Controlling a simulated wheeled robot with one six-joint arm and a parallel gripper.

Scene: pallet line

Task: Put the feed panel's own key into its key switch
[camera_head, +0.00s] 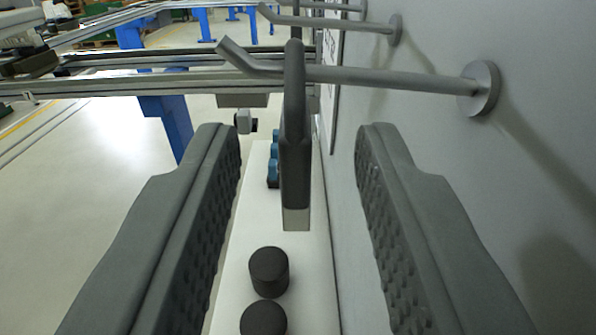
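A dark grey key (294,140) with a pale metal tip hangs from a bent grey hook (390,78) that sticks out from the grey wall on the right. My gripper (300,150) is open, with one ridged finger to the left of the key and one to the right. The key is between the fingers with a visible gap on both sides, so neither touches it. I cannot make out the key switch, and no marking on the key shows which panel it belongs to.
More hooks (335,22) stick out of the grey wall (470,180) farther ahead. Below is a white surface (245,225) with two black round knobs (268,271) and several blue ones (273,172). Conveyor rails (150,84) on blue legs (168,125) cross ahead. Open floor lies left.

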